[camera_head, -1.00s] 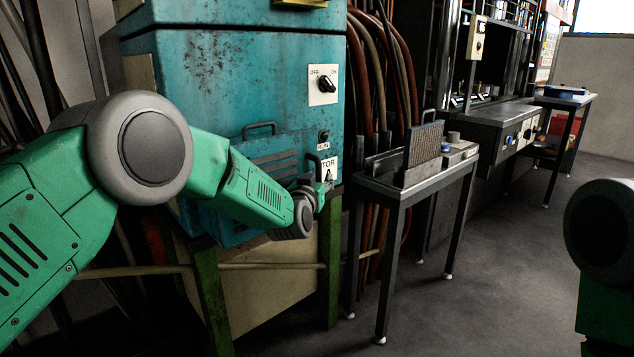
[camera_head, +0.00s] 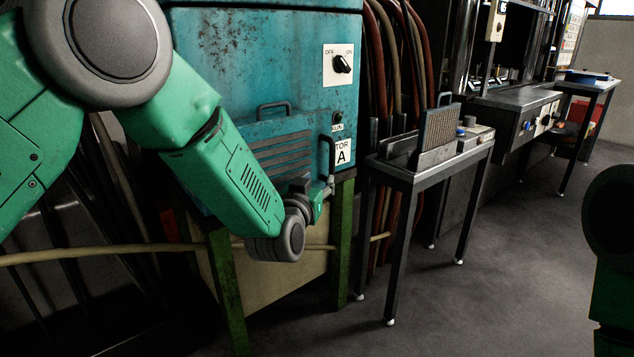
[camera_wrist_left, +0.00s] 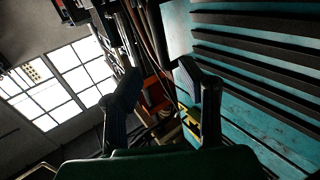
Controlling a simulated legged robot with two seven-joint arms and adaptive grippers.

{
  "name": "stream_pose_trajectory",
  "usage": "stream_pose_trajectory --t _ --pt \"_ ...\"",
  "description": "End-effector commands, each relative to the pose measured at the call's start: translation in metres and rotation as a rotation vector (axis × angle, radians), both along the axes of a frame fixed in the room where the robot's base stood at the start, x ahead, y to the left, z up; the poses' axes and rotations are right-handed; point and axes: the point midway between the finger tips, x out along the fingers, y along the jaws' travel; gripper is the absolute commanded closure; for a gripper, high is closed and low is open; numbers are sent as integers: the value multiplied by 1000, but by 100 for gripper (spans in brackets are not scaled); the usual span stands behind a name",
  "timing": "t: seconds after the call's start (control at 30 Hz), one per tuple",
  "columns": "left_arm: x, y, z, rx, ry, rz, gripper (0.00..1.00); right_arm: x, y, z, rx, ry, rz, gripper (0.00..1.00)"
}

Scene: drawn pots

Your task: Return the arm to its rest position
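My left arm (camera_head: 225,165) is green with grey joints and comes in from the left in the head view, bent down in front of a teal cabinet (camera_head: 255,60). Its gripper (camera_head: 318,190) is small and partly hidden by the wrist, low at the cabinet's front near a dark vertical handle (camera_head: 328,158). I cannot tell whether it touches the cabinet. In the left wrist view the two dark fingers (camera_wrist_left: 163,85) stand wide apart with nothing held between them, beside the slatted teal panel (camera_wrist_left: 255,75). My right arm (camera_head: 610,235) shows at the right edge; its gripper is out of view.
The cabinet has a rotary switch (camera_head: 342,65) and a letter plate (camera_head: 342,152), and stands on green legs. A metal side table (camera_head: 400,172) with an upright grille stands to its right. Cables (camera_head: 412,60) hang behind. The floor (camera_head: 490,270) at right is open.

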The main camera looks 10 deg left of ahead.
Motion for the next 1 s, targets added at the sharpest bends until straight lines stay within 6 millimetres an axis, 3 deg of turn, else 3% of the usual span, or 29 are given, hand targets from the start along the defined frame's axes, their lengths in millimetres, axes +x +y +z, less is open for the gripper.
stream_pose_trajectory --t 0.33,0.43,0.53,0.67,0.8,0.87,1.0 --pt "-3 2 -5 3 15 0 66 2 0 0 0 2 0 77" --pt "-14 9 -32 17 84 -3 66 2 0 4 0 2 0 77" --pt "-41 24 -81 38 222 -8 66 2 0 11 0 3 0 77" --pt "-100 52 -156 71 457 -10 66 2 0 21 0 3 0 77" --pt "-181 83 -221 100 715 -3 66 2 0 32 0 3 0 77" --pt "-220 96 -243 111 826 3 66 2 0 36 0 3 0 77" --pt "-317 127 -278 130 1084 24 66 2 0 46 0 3 0 77"
